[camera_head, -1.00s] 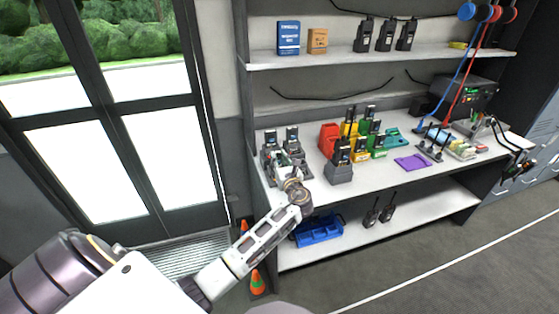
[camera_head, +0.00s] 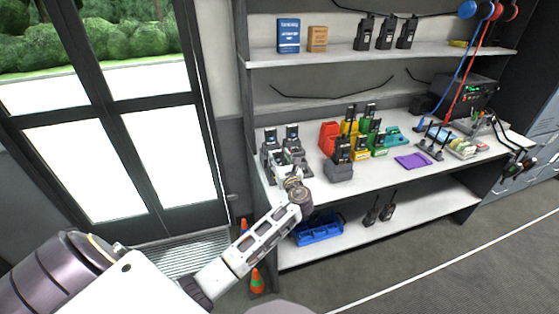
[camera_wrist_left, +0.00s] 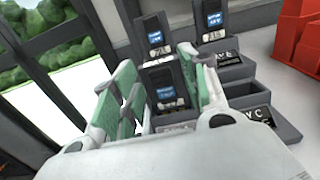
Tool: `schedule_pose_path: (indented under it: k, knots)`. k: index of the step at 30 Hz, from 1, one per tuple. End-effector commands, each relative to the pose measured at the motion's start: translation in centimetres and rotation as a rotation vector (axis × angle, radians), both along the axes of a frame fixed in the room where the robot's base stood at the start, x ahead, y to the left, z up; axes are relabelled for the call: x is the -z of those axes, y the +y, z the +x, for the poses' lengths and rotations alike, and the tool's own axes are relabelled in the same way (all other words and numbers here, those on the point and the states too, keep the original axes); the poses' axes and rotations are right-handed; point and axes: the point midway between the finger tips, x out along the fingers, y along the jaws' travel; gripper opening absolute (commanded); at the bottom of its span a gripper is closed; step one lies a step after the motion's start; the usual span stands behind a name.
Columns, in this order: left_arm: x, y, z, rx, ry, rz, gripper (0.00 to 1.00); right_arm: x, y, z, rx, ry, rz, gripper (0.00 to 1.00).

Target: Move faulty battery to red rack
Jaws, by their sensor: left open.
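My left gripper (camera_head: 288,164) is over the chargers at the left end of the workbench. In the left wrist view its green-padded fingers (camera_wrist_left: 160,84) are open. A dark battery with a blue label (camera_wrist_left: 165,92) stands upright between them in a charger slot. I cannot tell whether the pads touch it. Two similar batteries stand behind it, one at left (camera_wrist_left: 155,36) and one at right (camera_wrist_left: 212,20). I cannot tell which battery is faulty. The red rack (camera_head: 328,138) stands to the right of the chargers and partly shows in the left wrist view (camera_wrist_left: 298,35). My right gripper is out of view.
Right of the red rack are yellow and green racks and a grey charger (camera_head: 339,172) with a radio. A purple cloth (camera_head: 412,161) lies farther right. A blue bin (camera_head: 319,230) sits on the lower shelf. An upper shelf (camera_head: 380,55) overhangs the bench.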

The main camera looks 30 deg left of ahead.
Motion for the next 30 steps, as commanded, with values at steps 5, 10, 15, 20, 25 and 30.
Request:
schedule_pose_path:
  k: [5,10,15,20,25,30]
  knots:
    - [0.2,0.0,0.0,0.0,-0.002,-0.002,0.44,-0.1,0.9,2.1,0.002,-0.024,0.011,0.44]
    - [0.0,-2.0,-1.7,0.001,-0.001,-0.003,0.44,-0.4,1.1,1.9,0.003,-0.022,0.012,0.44]
    - [-0.2,-4.3,-2.7,0.001,0.0,-0.003,0.44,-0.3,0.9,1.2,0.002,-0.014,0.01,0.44]
    - [-0.2,-6.2,-4.3,0.001,0.001,-0.002,0.44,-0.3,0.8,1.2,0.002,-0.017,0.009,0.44]
    - [-0.1,-8.2,-5.9,0.001,0.001,-0.002,0.44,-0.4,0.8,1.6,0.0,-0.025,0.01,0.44]
    - [-0.2,-9.8,-7.3,0.001,0.001,-0.002,0.44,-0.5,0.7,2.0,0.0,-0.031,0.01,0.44]
